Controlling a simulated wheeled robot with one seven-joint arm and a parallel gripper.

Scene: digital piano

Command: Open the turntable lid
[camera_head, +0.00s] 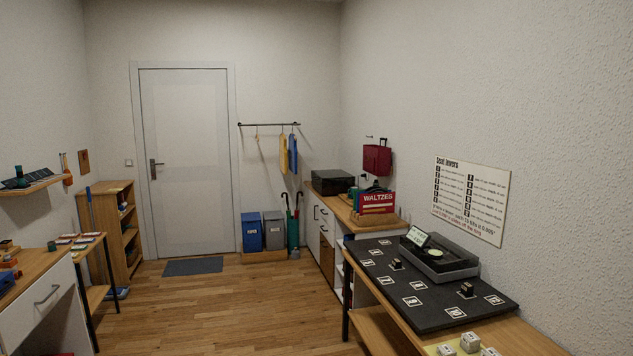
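A dark, low box that looks like the turntable (333,181) sits on the wooden-topped cabinet by the right wall, toward the back. Its dark lid looks down and closed, but it is small in this view and the front edge detail cannot be made out. My gripper is not in view, and no part of my arm shows.
A red "WALTZES" box (376,202) stands right of the turntable, with a red bag (377,159) hanging above. A nearer table holds a black mat (400,304) and a grey device (440,260). Wooden floor (215,310) is clear in the middle, up to a door (187,190).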

